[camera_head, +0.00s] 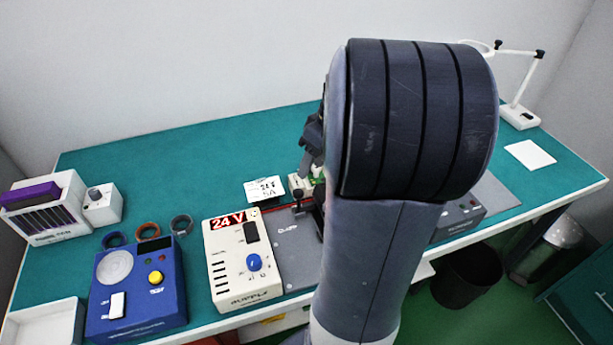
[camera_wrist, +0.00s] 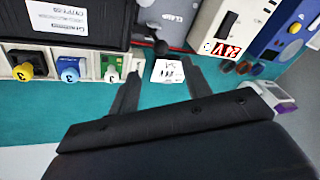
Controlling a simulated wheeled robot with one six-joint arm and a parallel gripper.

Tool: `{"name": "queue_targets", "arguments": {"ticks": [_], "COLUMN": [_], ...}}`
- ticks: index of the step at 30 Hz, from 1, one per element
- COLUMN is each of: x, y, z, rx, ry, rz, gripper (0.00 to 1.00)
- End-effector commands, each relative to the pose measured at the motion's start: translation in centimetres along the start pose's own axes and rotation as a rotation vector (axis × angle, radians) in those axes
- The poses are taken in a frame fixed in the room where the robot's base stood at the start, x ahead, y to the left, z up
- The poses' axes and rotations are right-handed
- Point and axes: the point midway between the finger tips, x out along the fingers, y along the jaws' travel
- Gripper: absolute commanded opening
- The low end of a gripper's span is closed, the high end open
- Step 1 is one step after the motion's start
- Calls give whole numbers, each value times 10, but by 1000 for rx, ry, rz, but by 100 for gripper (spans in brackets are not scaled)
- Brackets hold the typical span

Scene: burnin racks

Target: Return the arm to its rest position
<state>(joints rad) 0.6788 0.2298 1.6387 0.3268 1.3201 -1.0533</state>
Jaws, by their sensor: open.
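My arm fills the middle of the head view and hides much of the bench behind it. My gripper (camera_head: 312,140) shows only in part there, at the left edge of the arm above the bench. In the wrist view my gripper (camera_wrist: 161,70) is open, with its two dark fingers apart and nothing held between them. The same card (camera_head: 264,189) is left of the arm in the head view.
The green bench (camera_head: 200,150) has clear room at the back. A cream 24 V supply (camera_head: 222,275) and a blue box (camera_head: 137,310) stand front left. A white lamp (camera_head: 519,112) stands back right. A black box (camera_wrist: 60,25) and a cream row of coloured parts (camera_wrist: 88,62) lie beside my gripper.

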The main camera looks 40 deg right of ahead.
Motion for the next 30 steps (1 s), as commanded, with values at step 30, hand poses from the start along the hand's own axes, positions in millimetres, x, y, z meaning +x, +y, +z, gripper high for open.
{"name": "queue_targets", "arguments": {"ticks": [30], "x": [-2], "y": [-1], "z": [0], "rx": [0], "ry": [-3], "rz": [-5], "gripper": [46]}}
